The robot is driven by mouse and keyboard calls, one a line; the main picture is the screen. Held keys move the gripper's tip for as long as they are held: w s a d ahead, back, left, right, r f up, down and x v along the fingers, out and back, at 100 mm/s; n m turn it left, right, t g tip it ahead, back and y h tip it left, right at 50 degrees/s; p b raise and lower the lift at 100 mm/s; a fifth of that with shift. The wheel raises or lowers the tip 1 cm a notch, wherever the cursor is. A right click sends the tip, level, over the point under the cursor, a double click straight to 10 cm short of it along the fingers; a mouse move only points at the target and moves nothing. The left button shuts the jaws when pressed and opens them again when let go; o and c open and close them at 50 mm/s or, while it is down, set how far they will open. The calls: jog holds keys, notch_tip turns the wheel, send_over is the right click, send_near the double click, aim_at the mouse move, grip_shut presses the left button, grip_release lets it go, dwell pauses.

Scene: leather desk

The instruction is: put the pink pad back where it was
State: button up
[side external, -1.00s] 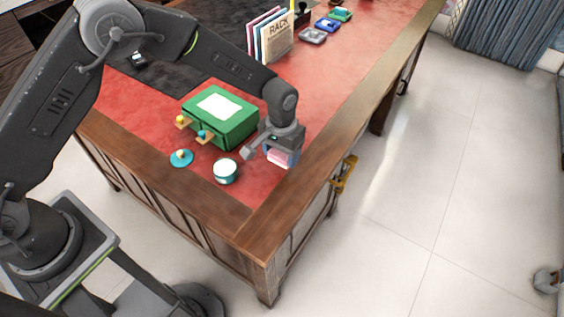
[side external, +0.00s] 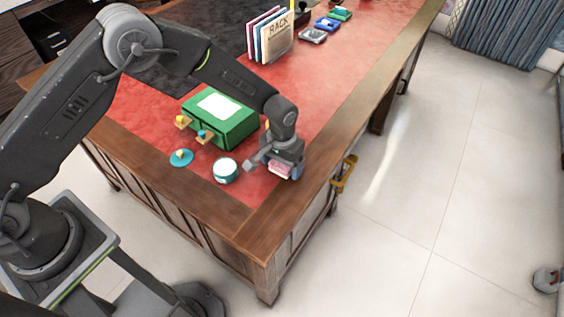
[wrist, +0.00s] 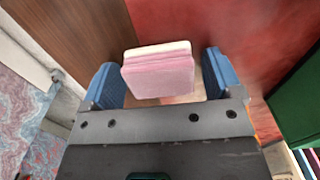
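The pink pad (side external: 279,168) is at the right end of the red desk surface, under my gripper (side external: 281,168). In the wrist view the pad (wrist: 160,72) is a pink block with a pale layer along its far edge. It lies between the two blue fingers of my gripper (wrist: 161,80). The fingers are spread wider than the pad, with a gap at the right finger; the left finger is very near the pad's edge. Whether the pad rests fully on the desk is hard to tell.
A green box (side external: 232,124) with small knobs stands left of my gripper. A teal-and-white round container (side external: 225,170) and a teal disc with a knob (side external: 181,157) are in front. A rack (side external: 277,39) stands behind. The wooden desk edge (side external: 310,172) is close on the right.

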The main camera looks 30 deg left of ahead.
jog(key=shift+o, duration=0.2)
notch_tip(320, 180, up, 13)
jog(key=s+a+r+t, duration=0.1)
jog(key=s+a+r, duration=0.35)
jog(key=r, duration=0.35)
jog(key=s+a+r+t, duration=0.2)
jog(key=s+a+r, duration=0.25)
jog(key=r, duration=0.25)
jog(key=s+a+r+t, duration=0.1)
jog(key=s+a, duration=0.2)
jog(key=s, duration=0.5)
jog(key=s+a+r+t, duration=0.1)
jog(key=s+a+r, duration=0.1)
jog(key=s, duration=0.7)
jog(key=shift+s+a+r+t, duration=0.3)
jog(key=shift+a, duration=0.35)
